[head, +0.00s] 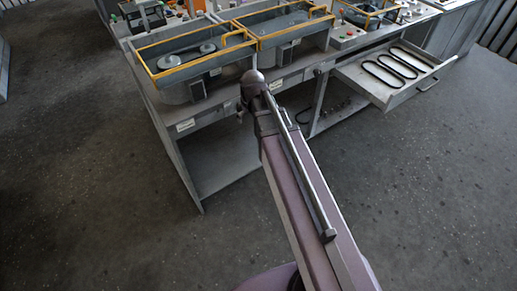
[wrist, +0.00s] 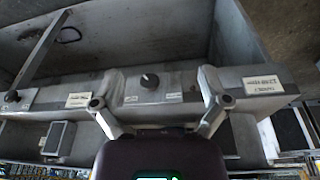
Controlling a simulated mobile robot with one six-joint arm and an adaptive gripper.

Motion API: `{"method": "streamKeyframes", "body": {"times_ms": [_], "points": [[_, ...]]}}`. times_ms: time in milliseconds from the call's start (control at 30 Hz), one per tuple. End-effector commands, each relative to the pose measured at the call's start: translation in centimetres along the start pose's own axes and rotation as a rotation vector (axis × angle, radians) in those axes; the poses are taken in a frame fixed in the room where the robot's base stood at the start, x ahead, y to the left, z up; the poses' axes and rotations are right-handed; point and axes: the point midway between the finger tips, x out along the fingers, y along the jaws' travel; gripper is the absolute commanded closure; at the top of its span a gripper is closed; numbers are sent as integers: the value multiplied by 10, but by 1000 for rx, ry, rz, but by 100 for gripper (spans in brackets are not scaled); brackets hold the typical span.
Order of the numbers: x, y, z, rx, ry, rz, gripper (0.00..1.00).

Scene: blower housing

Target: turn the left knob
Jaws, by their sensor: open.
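A dark round knob (wrist: 149,81) with a light pointer mark sits on the grey metal front panel (wrist: 190,85) in the wrist view. It lies between the two spread fingertips of my gripper (wrist: 161,101), a little beyond them, and nothing grips it. My gripper is open and empty. In the head view my arm reaches to the front edge of the bench (head: 290,70); my wrist covers that spot, so the knob cannot be made out there. I cannot tell from the frames whether this is the left knob.
White labels flank the knob. In the head view, yellow-edged housings (head: 190,55) stand on the bench, and an open drawer (head: 395,75) with a black belt juts out at right. The floor in front is clear.

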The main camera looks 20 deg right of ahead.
Motion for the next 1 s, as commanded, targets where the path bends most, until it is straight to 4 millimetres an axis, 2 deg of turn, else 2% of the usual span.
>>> {"method": "streamKeyframes", "body": {"times_ms": [33, 700, 1000], "points": [[1, -2, 10, 9, -11, -1, 5], [-1, -21, 100, 137, -165, -4, 5], [-3, -26, 124, 173, -209, -1, 5]]}}
